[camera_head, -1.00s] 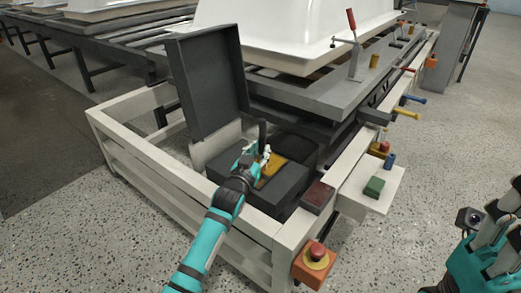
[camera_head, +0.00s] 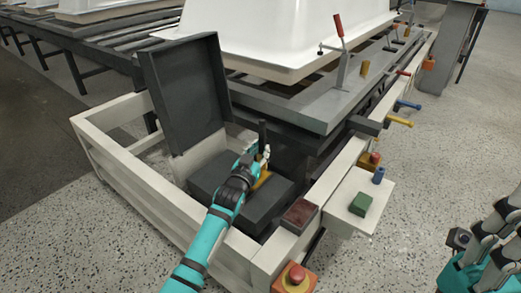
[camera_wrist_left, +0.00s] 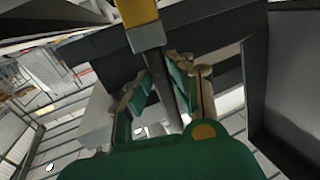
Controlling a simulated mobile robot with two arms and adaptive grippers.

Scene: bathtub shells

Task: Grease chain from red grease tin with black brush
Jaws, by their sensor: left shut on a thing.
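My left gripper (camera_head: 257,163) is shut on the black brush (camera_head: 262,134), whose dark handle stands up above the fingers. In the left wrist view the brush's dark shaft (camera_wrist_left: 171,80) runs between the fingers (camera_wrist_left: 165,85) to a pale band and a yellow end. The gripper is over a dark open box (camera_head: 220,180); a yellow-brown patch (camera_head: 262,180) shows just under it, and I cannot tell if it is brush or chain. The dark red tin (camera_head: 300,214) sits on the frame's corner, right of the box. My right gripper (camera_head: 490,222) is empty at the lower right.
A raised dark lid (camera_head: 187,92) stands behind the box. A pale frame (camera_head: 150,195) surrounds it. A small shelf holds a green block (camera_head: 362,203) and a blue cylinder (camera_head: 378,175). A red stop button (camera_head: 296,275) is in front. A white tub shell (camera_head: 270,30) stands behind.

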